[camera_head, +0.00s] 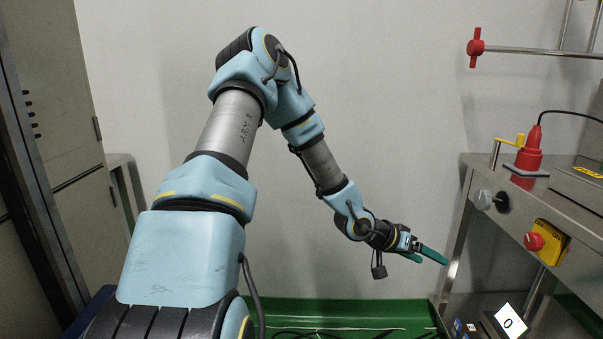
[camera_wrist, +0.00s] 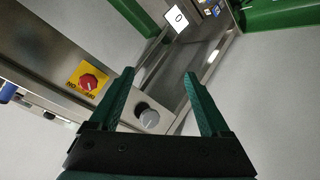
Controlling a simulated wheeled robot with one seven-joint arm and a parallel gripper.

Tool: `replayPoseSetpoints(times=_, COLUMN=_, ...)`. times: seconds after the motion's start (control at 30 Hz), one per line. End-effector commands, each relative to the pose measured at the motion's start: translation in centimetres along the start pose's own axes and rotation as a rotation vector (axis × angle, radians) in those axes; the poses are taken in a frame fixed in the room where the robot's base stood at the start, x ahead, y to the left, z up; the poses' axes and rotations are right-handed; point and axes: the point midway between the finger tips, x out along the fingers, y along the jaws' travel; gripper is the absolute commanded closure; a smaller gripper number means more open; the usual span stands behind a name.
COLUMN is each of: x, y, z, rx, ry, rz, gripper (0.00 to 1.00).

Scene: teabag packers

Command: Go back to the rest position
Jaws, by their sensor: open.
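My gripper (camera_head: 433,257) is at the end of my light-blue arm, which rises and then bends down to the right in the head view. Its green fingers point right toward the steel machine and hang in free air. In the wrist view the two green fingers of my gripper (camera_wrist: 160,88) stand apart. Nothing is between them. The machine's panel and a grey knob (camera_wrist: 149,118) lie beyond the fingers. I cannot tell the exact distance to the panel.
The steel machine (camera_head: 478,245) on the right carries a grey knob (camera_head: 482,199), a red knob on a yellow plate (camera_head: 550,240) and a red cone-shaped part (camera_head: 530,150). A green bin (camera_head: 340,312) stands below. A grey cabinet (camera_head: 60,130) is on the left. Free air lies before the wall.

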Motion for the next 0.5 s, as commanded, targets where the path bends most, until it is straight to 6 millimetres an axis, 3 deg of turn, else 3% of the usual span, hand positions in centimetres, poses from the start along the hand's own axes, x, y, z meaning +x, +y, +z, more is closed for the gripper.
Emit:
replayPoseSetpoints(times=0.1, x=-5.5, y=-5.1, z=1.6, rx=0.011, ry=-0.126, rz=-0.244, gripper=0.19)
replayPoseSetpoints(times=0.23, x=-13.2, y=-9.2, z=3.3, rx=-0.034, ry=-0.245, rz=-0.485, gripper=0.19)
replayPoseSetpoints(times=0.37, x=-21.5, y=-10.8, z=5.2, rx=-0.133, ry=-0.337, rz=-0.685, gripper=0.19)
replayPoseSetpoints(times=0.5, x=-28.7, y=-10.2, z=7.3, rx=-0.272, ry=-0.396, rz=-0.818, gripper=0.19)
